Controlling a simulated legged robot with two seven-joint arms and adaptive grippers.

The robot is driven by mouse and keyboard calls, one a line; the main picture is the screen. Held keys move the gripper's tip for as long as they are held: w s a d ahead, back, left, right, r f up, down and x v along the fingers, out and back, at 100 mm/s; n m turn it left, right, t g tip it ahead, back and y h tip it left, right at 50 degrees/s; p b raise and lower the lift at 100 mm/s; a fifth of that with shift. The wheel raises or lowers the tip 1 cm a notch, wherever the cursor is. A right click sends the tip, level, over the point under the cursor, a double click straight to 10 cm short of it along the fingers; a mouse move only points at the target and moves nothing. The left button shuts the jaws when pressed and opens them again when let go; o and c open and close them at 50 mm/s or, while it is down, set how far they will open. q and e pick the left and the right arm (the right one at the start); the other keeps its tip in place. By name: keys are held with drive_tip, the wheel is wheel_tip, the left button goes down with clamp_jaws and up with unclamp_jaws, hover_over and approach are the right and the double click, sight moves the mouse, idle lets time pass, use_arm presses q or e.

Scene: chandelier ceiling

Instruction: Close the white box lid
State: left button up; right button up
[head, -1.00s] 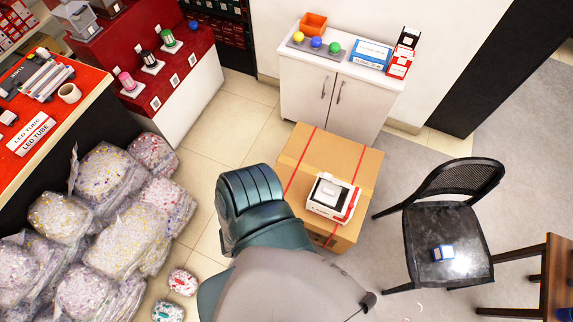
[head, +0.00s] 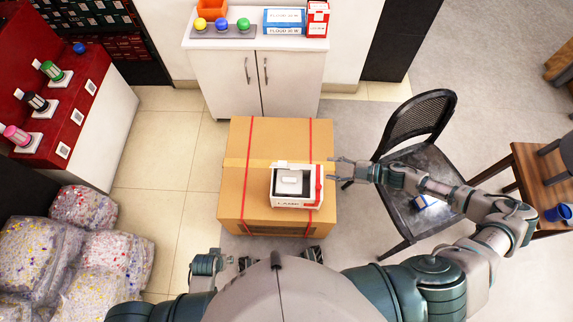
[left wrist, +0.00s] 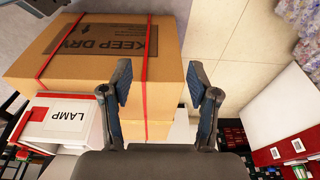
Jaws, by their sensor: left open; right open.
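The white box (head: 283,201) sits on top of the large cardboard carton (head: 243,190), toward its right side. Its top is open, showing a grey inside with a small white item (head: 291,181). A red and white panel (head: 318,186) stands along its right side. In the left wrist view the box (left wrist: 68,122) shows a LAMP label at the left. My right gripper (head: 338,170) is open and empty, just right of the box, fingers pointing at it. My left gripper (left wrist: 163,85) is open and empty in front of the carton; in the head view its fingers are hard to make out.
A black chair (head: 419,160) stands at the right, close beneath my right arm, with a small blue and white box (head: 425,202) on its seat. A white cabinet (head: 228,80) stands behind the carton. Filled clear bags (head: 85,205) lie at the left. Tiled floor (head: 165,170) left of the carton is clear.

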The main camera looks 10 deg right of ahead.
approach(284, 165)
drive_tip(key=b+x, duration=0.1)
drive_tip(key=x, duration=0.6)
drive_tip(key=shift+w+a+b, duration=0.2)
drive_tip(key=shift+a+b, duration=0.2)
drive_tip(key=shift+w+a+f, duration=0.15)
drive_tip(key=shift+a, duration=0.05)
use_arm(q)
wheel_tip(284, 165, up, 6)
drive_tip(key=shift+s+d+r, duration=0.15)
drive_tip(key=shift+d+r, duration=0.1)
use_arm(e)
drive_tip(key=shift+d, duration=0.2)
drive_tip(key=c, duration=0.9)
use_arm(q)
drive_tip(key=shift+a, duration=0.15)
use_arm(e)
drive_tip(key=shift+a, duration=0.15)
clamp_jaws()
